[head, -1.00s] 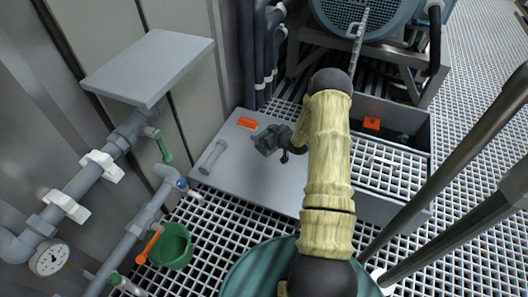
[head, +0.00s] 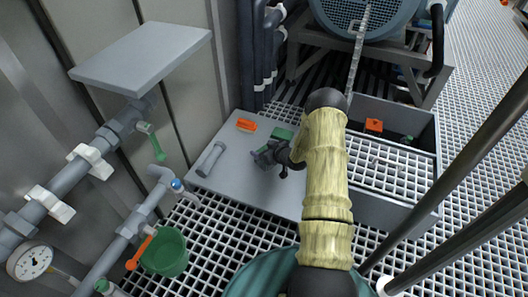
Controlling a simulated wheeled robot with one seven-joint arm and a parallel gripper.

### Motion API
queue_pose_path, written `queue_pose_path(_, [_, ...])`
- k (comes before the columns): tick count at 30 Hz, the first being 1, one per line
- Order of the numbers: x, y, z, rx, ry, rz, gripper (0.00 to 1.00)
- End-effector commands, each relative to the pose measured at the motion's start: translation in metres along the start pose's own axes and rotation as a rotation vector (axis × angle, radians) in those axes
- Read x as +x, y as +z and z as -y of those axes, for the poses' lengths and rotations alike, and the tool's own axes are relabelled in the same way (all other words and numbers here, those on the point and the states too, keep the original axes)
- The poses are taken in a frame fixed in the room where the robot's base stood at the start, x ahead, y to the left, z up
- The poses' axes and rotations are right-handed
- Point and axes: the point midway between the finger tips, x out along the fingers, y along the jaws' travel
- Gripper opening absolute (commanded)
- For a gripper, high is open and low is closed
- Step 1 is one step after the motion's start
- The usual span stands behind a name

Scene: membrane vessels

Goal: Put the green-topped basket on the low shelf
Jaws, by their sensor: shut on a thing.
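The green-topped basket (head: 283,133) shows as a small green block beside my gripper's fingers. My dark gripper (head: 268,156) is shut on it, at the end of my bent arm. The basket's lower part is mostly hidden by the gripper. Both are over the low shelf (head: 232,184), a flat grey plate near the floor. I cannot tell whether the basket touches the plate.
An orange block (head: 246,125) and a lying grey cylinder (head: 211,159) are on the low shelf. A higher grey shelf (head: 145,55) is at left. A bin at right holds an orange block (head: 374,125). A green bucket (head: 166,252) and pipes are at lower left.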

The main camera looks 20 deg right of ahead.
Motion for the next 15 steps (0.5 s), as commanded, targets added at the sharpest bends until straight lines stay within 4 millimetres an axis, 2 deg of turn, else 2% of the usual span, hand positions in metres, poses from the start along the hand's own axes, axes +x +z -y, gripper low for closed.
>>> queue_pose_path(10, [0.0013,0.0013,-0.0003,-0.001,0.0,-0.002,0.48])
queue_pose_path(11, [0.0009,0.0009,-0.0003,-0.001,0.0,-0.001,0.8])
queue_pose_path(13, [0.0008,0.0008,-0.0002,-0.001,0.0,-0.001,0.94])
queue_pose_path(15, [0.0007,0.0008,-0.0002,-0.001,0.0,-0.001,0.97])
